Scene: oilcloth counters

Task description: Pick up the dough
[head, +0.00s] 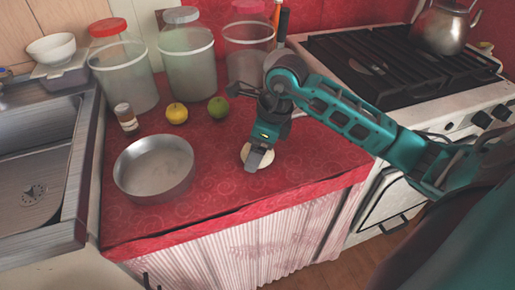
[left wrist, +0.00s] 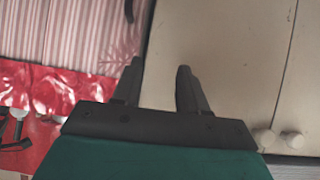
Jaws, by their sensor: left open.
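The dough (head: 262,156) is a pale, round, flat lump on the red counter, right of the metal pan. My right gripper (head: 256,166) reaches down over it from the right, and its fingers hide part of the dough. I cannot tell whether the fingers are apart or shut on it; the dough appears to rest on the counter. My left gripper (left wrist: 160,68) is open and empty in the left wrist view, in front of beige cabinet doors. It does not show in the head view.
A round metal pan (head: 154,168) stands left on the red counter (head: 225,195). A yellow fruit (head: 177,113), a green fruit (head: 218,107) and a small shaker (head: 126,118) stand behind. Clear canisters (head: 188,70) line the back. A sink (head: 40,165) is left, a stove (head: 400,65) right.

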